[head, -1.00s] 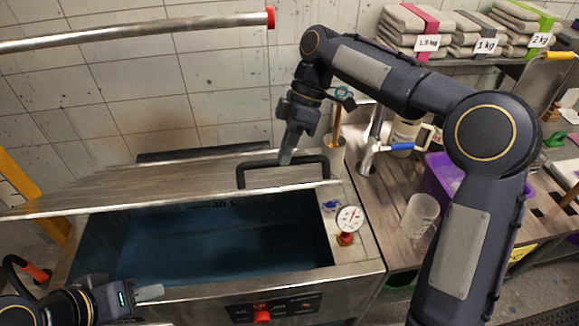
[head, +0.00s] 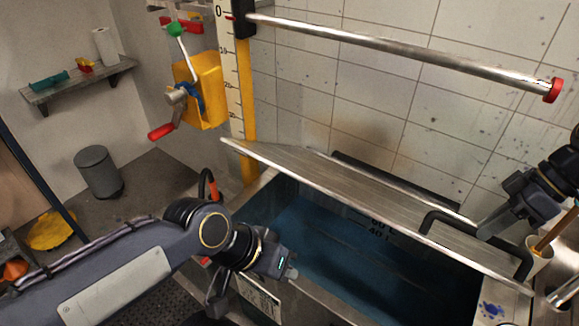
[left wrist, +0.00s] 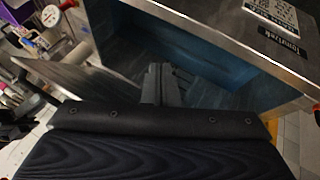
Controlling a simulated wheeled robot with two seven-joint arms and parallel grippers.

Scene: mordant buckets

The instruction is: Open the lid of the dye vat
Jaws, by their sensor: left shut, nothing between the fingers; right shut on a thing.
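The dye vat (head: 400,318) is a steel tank with blue liquid and level marks inside. Its steel lid (head: 340,185) is raised at the front, leaving a wide opening, and slopes down toward the wall. A black bar handle (head: 462,224) sits near the lid's right end. My right gripper (head: 487,232) is shut on the handle; its fingertips partly hide the contact. My left gripper (head: 291,273) is shut and empty at the vat's front left, near the rim. In the left wrist view its fingers (left wrist: 160,84) show before the vat's opening, with the lid (left wrist: 90,78) beside them.
A long steel rail (head: 400,48) with a red end runs above the vat. A yellow crank box (head: 203,90) and a scale post (head: 233,90) stand behind its left end. A grey bin (head: 98,172) is on the floor at left. A beige cup (head: 540,260) stands right of the lid.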

